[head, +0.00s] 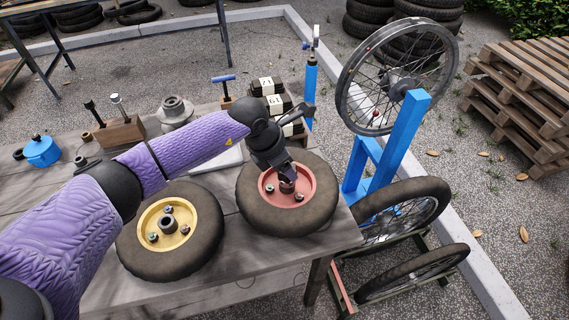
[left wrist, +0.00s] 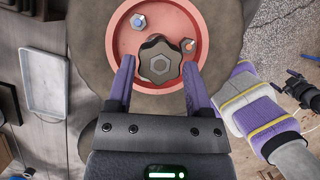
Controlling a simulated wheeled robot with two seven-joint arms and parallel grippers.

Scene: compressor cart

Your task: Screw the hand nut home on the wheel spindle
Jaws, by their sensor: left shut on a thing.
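A red-hubbed wheel (head: 310,205) with a dark tyre lies flat on the grey workbench (head: 275,250), at its right end. A dark, lobed hand nut (left wrist: 160,62) sits over the middle of the red hub. My left gripper (head: 287,180) reaches down onto it from above. In the left wrist view my left gripper (left wrist: 158,75) has one purple finger on each side of the nut and is shut on it. The spindle under the nut is hidden. Two small hex nuts (left wrist: 138,21) (left wrist: 188,45) show on the hub. I see no right gripper clearly.
A yellow-hubbed wheel (head: 203,235) lies to the left on the bench. A blue stand (head: 397,140) with a spoked wheel (head: 350,95) is to the right.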

